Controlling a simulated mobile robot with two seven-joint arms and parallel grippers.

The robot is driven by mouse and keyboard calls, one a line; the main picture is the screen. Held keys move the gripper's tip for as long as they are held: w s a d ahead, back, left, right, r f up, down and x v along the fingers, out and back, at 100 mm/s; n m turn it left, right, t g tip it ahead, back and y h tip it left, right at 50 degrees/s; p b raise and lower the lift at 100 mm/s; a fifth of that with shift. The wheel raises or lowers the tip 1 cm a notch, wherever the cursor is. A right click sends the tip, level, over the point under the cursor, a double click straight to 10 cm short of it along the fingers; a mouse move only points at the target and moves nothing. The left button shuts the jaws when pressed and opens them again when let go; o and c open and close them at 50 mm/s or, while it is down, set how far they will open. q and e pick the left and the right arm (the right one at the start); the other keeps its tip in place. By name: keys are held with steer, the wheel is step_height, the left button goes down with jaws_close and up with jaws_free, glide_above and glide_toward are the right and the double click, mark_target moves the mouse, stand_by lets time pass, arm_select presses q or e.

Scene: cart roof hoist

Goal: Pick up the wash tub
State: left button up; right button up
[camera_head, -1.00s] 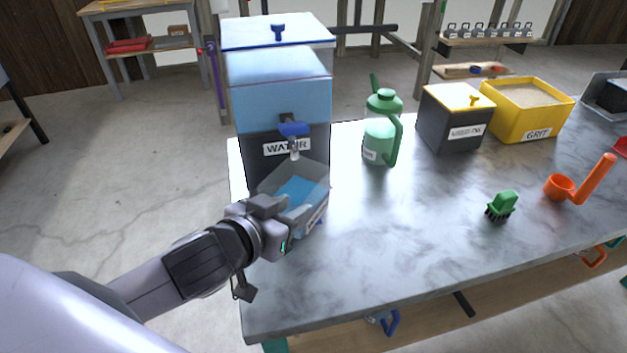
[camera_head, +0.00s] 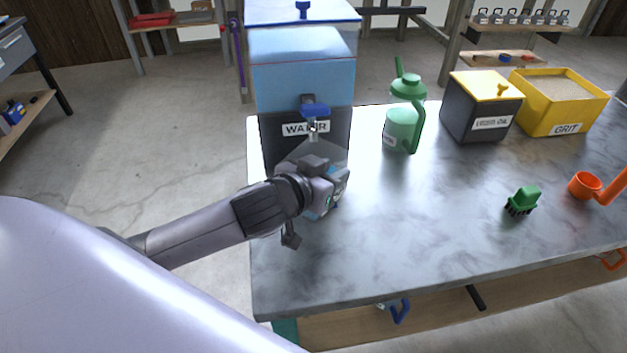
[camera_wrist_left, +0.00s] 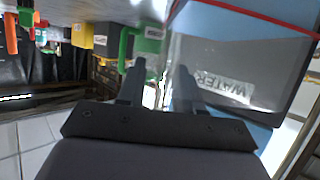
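The wash tub (camera_head: 335,157), a grey see-through tub, stands under the tap of the water tank (camera_head: 300,80) at the table's left end. My left gripper (camera_head: 328,187) is at the tub in the head view and hides most of it. In the left wrist view, the fingers of my left gripper (camera_wrist_left: 160,85) stand apart with a gap between them. A see-through surface lies near the right finger; I cannot tell whether it is the tub's wall or whether the fingers touch it. My right gripper is not in view.
A green jug (camera_head: 402,128), a black box with yellow lid (camera_head: 480,112) and a yellow grit bin (camera_head: 558,105) stand along the back. A green brush (camera_head: 522,200) and an orange scoop (camera_head: 586,186) lie to the right. The table's front middle (camera_head: 400,240) is clear.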

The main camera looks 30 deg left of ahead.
arm_select(q)
jaws_close()
stand_by(0.8)
steer(key=shift+r, duration=0.1)
stand_by(0.5)
